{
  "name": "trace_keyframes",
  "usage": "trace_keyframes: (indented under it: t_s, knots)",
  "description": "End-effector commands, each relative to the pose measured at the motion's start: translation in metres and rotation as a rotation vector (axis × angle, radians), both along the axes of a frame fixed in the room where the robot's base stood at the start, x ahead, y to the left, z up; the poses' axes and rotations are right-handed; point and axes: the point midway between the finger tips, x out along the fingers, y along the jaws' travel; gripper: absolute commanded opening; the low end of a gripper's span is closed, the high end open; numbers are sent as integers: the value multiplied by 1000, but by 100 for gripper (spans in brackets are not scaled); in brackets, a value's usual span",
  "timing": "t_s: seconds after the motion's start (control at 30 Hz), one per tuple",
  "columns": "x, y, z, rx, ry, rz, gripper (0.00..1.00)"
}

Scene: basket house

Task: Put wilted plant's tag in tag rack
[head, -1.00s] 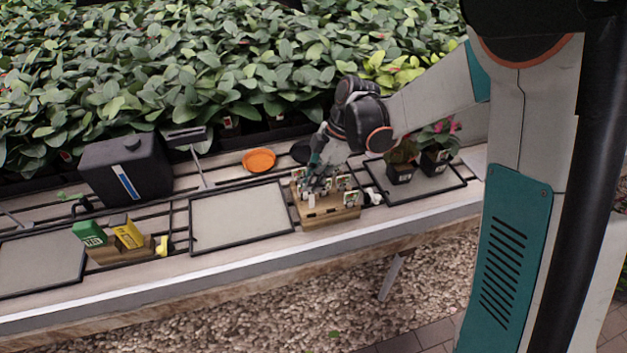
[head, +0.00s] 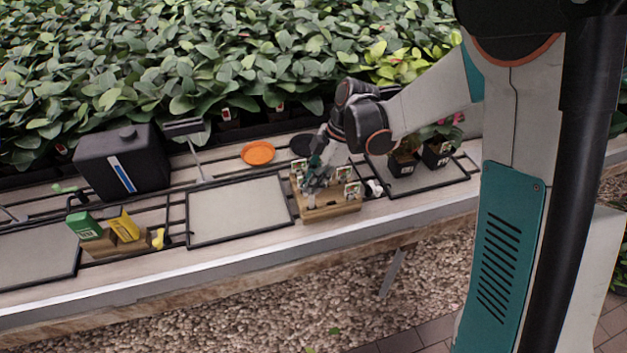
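The wooden tag rack (head: 333,212) stands on the bench just right of the middle tray, with several small picture tags (head: 352,190) upright in it. My gripper (head: 313,187) points down at the rack's left part, among the tags. A small white piece shows just below the fingers; I cannot tell whether they hold it. The fingers are too small and dark to show whether they are open or shut. Two potted plants, a left one (head: 402,161) and a right one (head: 437,152), stand on the right tray, partly behind my arm. I cannot tell which is wilted.
The middle tray (head: 238,212) is empty. An orange saucer (head: 258,153) and a black saucer (head: 302,145) lie behind it. A black canister (head: 122,165), green packet (head: 84,225) and yellow packet (head: 124,226) stand at left. Dense foliage lines the back.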

Motion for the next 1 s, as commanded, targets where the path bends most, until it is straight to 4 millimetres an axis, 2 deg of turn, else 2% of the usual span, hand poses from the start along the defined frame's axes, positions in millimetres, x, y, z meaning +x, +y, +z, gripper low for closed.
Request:
trace_keyframes:
  t_s: [0.53,1.0]
  knots:
    - [0,0,-3,0,0,0,0]
    - [0,0,-28,0,0,0,0]
